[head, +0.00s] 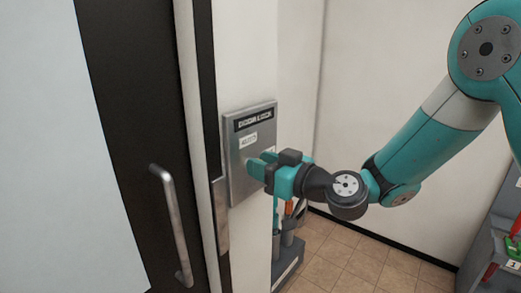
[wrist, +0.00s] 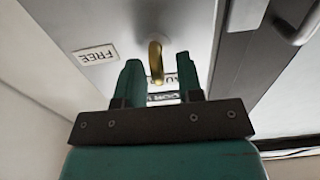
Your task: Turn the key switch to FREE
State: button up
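The door lock panel (head: 236,180) is a grey metal plate on the wall beside the door, with a dark DOOR LOCK strip (head: 254,120) on top and a small white label (head: 248,141) too blurred to read surely. In the wrist view a brass key (wrist: 155,62) stands out from the panel (wrist: 110,25). The FREE label (wrist: 95,55) shows upside down to the left of the key. My gripper (wrist: 159,68) is open, its two teal fingers on either side of the key with gaps visible. In the head view my gripper (head: 262,168) is at the panel and hides the key.
A dark door (head: 135,110) with a metal bar handle (head: 172,225) stands left of the panel. A grey stand with tools (head: 288,255) is on the floor below my gripper. A grey shelf unit (head: 490,255) is at the lower right. Tiled floor between is clear.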

jog(key=shift+w+a, duration=0.3)
jog(key=shift+a, duration=0.1)
jog(key=shift+c, duration=0.2)
grip_shut()
